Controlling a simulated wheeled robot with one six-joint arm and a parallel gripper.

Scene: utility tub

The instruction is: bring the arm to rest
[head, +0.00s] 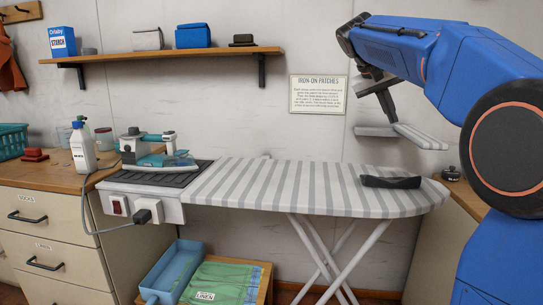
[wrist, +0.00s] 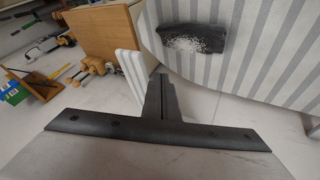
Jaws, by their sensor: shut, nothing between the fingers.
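My gripper (head: 388,112) hangs from my blue arm at the upper right of the head view, in front of the wall. Its fingers are shut with nothing between them. In the wrist view the closed fingers (wrist: 162,80) stand up from the wide dark palm bar. The ironing board (head: 300,188), white with grey stripes, lies below and to the left of the gripper. A small pale board (head: 420,137) shows just under the fingertips in the head view; I cannot tell whether they touch.
A dark flat item (head: 390,182) lies on the ironing board; the wrist view shows whitish specks on it (wrist: 195,40). A teal-and-grey iron (head: 150,150) sits at the board's left end. A shelf (head: 170,55) runs along the wall. A blue tub (head: 175,270) stands below.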

